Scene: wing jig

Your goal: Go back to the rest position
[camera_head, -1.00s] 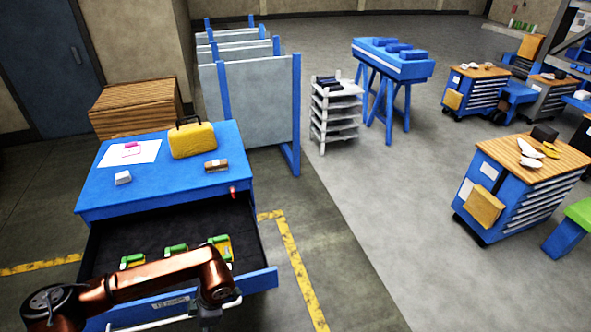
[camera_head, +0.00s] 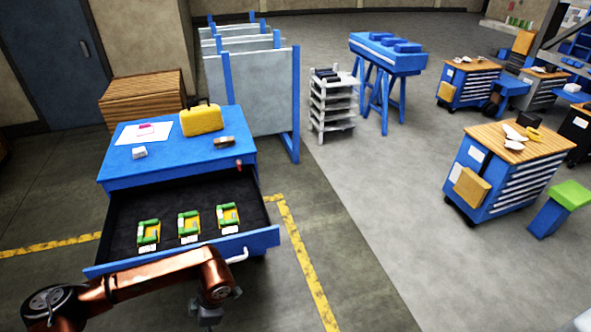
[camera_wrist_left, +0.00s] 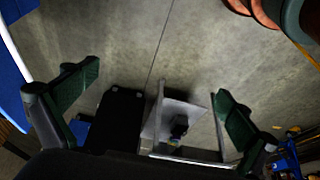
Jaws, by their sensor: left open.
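My left arm comes in from the lower left in the head view, and my left gripper (camera_head: 207,314) hangs at the bottom edge, in front of the open drawer (camera_head: 120,207). In the left wrist view my left gripper (camera_wrist_left: 158,108) is open, its two fingers wide apart with nothing between them. My right gripper is in neither view.
The blue cabinet (camera_head: 180,156) has its drawer pulled out, with several green and yellow items (camera_head: 189,224) inside. A yellow case (camera_head: 202,120) stands on top. A white shelf rack (camera_head: 333,106) and a wooden-topped cart (camera_head: 500,170) stand to the right. Floor between is clear.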

